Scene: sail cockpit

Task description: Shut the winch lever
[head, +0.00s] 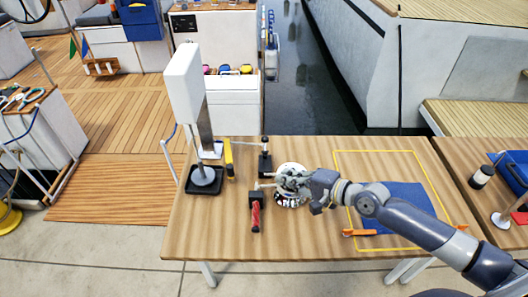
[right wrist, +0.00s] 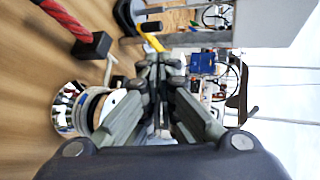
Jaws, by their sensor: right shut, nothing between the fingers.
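The winch (head: 290,200) is a round chrome drum with a white top on the wooden table. It also shows in the right wrist view (right wrist: 70,110), left of my fingers. A lever with a red grip (head: 255,216) and a black block at its far end lies left of the winch. Its red grip shows at the top left of the right wrist view (right wrist: 65,17). A short silver bar (head: 264,186) sits between the black block and the winch. My right gripper (head: 286,181) is shut and empty, over the winch's far side and hiding part of it. My left gripper is out of view.
A black post on a block (head: 265,160) and a yellow-handled tool (head: 229,160) stand behind. A lamp-like stand (head: 204,180) is at the left. A blue mat (head: 400,205) inside a yellow outline lies right, under my arm. The table's front left is clear.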

